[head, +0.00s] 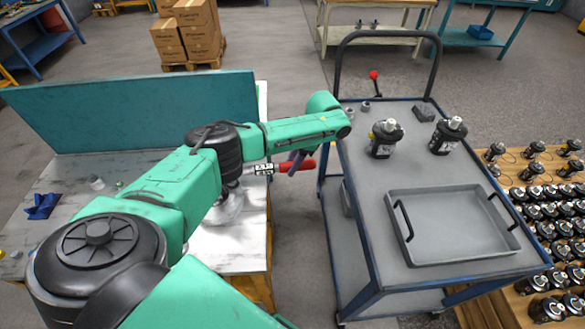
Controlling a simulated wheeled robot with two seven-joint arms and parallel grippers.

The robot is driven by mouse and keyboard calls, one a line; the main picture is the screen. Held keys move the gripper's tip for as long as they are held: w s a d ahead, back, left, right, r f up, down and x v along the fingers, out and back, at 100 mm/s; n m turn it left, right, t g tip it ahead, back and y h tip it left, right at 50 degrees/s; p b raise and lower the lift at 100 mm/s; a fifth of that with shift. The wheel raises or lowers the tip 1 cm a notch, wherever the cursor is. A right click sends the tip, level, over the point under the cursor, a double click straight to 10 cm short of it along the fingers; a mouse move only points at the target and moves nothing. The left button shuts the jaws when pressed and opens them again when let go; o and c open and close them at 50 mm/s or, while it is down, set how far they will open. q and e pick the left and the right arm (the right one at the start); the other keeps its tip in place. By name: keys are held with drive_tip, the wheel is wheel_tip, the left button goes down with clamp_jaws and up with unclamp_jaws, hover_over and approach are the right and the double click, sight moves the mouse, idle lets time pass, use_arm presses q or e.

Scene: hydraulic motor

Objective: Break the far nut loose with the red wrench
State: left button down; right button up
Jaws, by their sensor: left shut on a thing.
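My left arm reaches in from the left, and its gripper (297,158) is shut on the red wrench (299,167). The wrench lies level in the gap between the workbench and the cart, its silver head pointing left towards the dark motor part (230,172) on the bench. My arm covers most of that area. I cannot make out the far nut or tell whether the wrench head touches anything. My right gripper is not in view.
The blue-framed cart (362,215) at right carries two black motors (382,139) (446,136), a grey tray (452,262) and small metal parts. Many motors stand on a pallet at far right.

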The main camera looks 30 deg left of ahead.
use_arm(q)
drive_tip(key=shift+w+a+f+n+b, duration=0.15)
drive_tip(key=shift+w+a+n+b, duration=0.45)
drive_tip(key=shift+b, duration=0.55)
drive_tip(key=shift+s+a, duration=0.1)
drive_tip(key=shift+a, duration=0.05)
drive_tip(key=shift+w+a+f+n+g+h+b, duration=0.1)
drive_tip(key=shift+w+a+n+g+h+b, duration=0.35)
drive_tip(key=shift+b, duration=2.7)
drive_tip(key=shift+w+a+n+t+h+b, duration=0.1)
drive_tip(key=shift+w+a+n+b, duration=0.7)
drive_tip(key=shift+b, duration=2.3)
drive_tip(key=shift+s+a, duration=0.1)
drive_tip(key=shift+a, duration=0.15)
